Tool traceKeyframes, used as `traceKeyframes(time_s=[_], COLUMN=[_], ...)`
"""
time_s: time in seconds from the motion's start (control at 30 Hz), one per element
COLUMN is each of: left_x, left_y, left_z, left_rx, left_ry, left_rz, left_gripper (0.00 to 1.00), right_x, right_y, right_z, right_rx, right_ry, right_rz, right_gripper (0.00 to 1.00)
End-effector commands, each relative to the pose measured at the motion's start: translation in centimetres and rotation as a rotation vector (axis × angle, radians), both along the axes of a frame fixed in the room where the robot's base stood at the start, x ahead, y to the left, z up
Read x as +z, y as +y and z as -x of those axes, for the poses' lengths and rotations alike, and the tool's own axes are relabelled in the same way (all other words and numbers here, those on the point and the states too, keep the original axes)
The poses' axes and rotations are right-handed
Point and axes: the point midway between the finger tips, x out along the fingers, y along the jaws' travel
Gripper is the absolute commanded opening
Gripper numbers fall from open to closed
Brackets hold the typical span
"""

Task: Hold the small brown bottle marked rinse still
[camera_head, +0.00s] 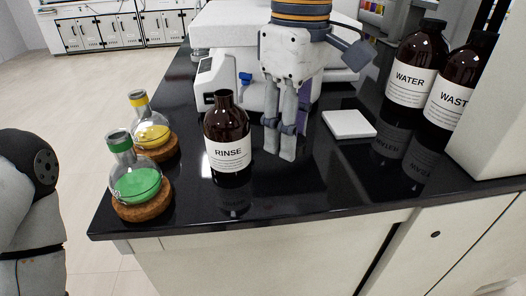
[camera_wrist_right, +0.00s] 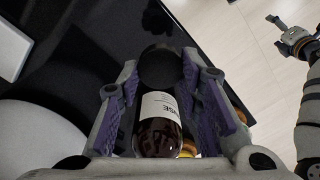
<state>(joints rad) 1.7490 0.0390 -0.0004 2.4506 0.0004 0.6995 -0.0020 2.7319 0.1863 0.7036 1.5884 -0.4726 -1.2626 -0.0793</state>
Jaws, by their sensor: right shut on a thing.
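The brown bottle marked RINSE (camera_head: 227,140) stands upright on the black bench near its front edge, its narrow neck bare of any cap. My right gripper (camera_head: 283,140) points down just right of the bottle, apart from it in the head view. In the right wrist view its fingers (camera_wrist_right: 160,62) close on a dark round thing (camera_wrist_right: 160,68) that looks like a cap. The bottle's label and brown glass (camera_wrist_right: 158,135) show beyond, between the fingers. My left arm is at the left edge of the head view; its gripper (camera_wrist_right: 275,20) shows small in the right wrist view.
Flasks of green (camera_head: 136,183) and yellow (camera_head: 151,134) liquid stand on cork rings at left. A white pad (camera_head: 349,124) lies right of the gripper. WATER (camera_head: 414,70) and WASTE (camera_head: 455,90) bottles stand at right. A white instrument (camera_head: 212,75) is behind.

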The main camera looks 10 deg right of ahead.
Motion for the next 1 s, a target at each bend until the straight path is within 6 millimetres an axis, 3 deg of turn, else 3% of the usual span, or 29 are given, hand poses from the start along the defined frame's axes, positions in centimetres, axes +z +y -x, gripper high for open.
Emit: traceKeyframes(time_s=[0.1, 0.3, 0.47, 0.63, 0.97, 1.0], left_x=[-1.0, -1.9, -2.2, -2.1, -2.0, -2.0], left_y=[0.0, 0.0, 0.0, 0.0, 0.0, 0.0], left_z=[1.1, 2.0, 2.3, 2.2, 2.1, 2.1], left_rx=[0.001, 0.002, 0.003, 0.003, 0.003, 0.003], left_ry=[0.042, 0.076, 0.087, 0.084, 0.08, 0.08], left_rz=[0.0, 0.001, 0.001, 0.001, 0.001, 0.001], left_gripper=[0.83, 0.83, 0.83, 0.83, 0.83, 0.83], right_x=[-2.9, -6.2, -7.4, -10.1, -10.4, -10.4], right_y=[0.4, 0.6, 0.7, 0.7, 0.7, 0.7], right_z=[-3.5, -6.3, -7.4, -7.5, -7.5, -7.5], right_rx=[-0.001, 0.0, 0.0, 0.001, 0.001, 0.001], right_ry=[0.017, 0.009, 0.006, 0.002, -0.002, -0.002], right_rz=[-0.001, -0.001, -0.001, 0.001, 0.001, 0.001], right_gripper=[0.0, 0.0, 0.0, 0.0, 0.0, 0.37])
